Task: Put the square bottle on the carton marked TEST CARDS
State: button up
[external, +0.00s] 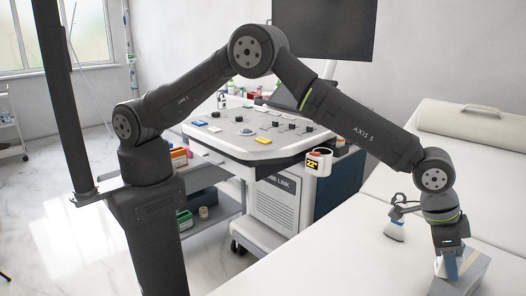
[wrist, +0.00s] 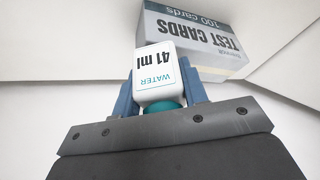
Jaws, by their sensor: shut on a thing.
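The square bottle (wrist: 155,72) is white with a teal cap and a label reading WATER 41 ml. In the wrist view it sits between the blue fingers of my gripper (wrist: 162,92), which is shut on it. The carton marked TEST CARDS (wrist: 205,32) is grey and white, beyond the bottle at the top of the wrist view. In the external view my gripper (external: 447,264) is at the lower right, in front of the carton (external: 478,274), which it partly covers. The bottle is hard to make out there. I cannot tell whether bottle and carton touch.
The carton is on a white couch (external: 345,238) with a rolled bolster (external: 470,120) at its far end. A wheeled console (external: 255,135) with a dark screen (external: 325,28) stands behind. The couch left of the carton is mostly clear.

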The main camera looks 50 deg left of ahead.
jog(key=shift+f, duration=0.3)
jog(key=o, duration=1)
jog(key=shift+c, duration=0.2)
jog(key=shift+r, duration=0.1)
jog(key=v, duration=1.2)
jog(key=shift+s, duration=0.1)
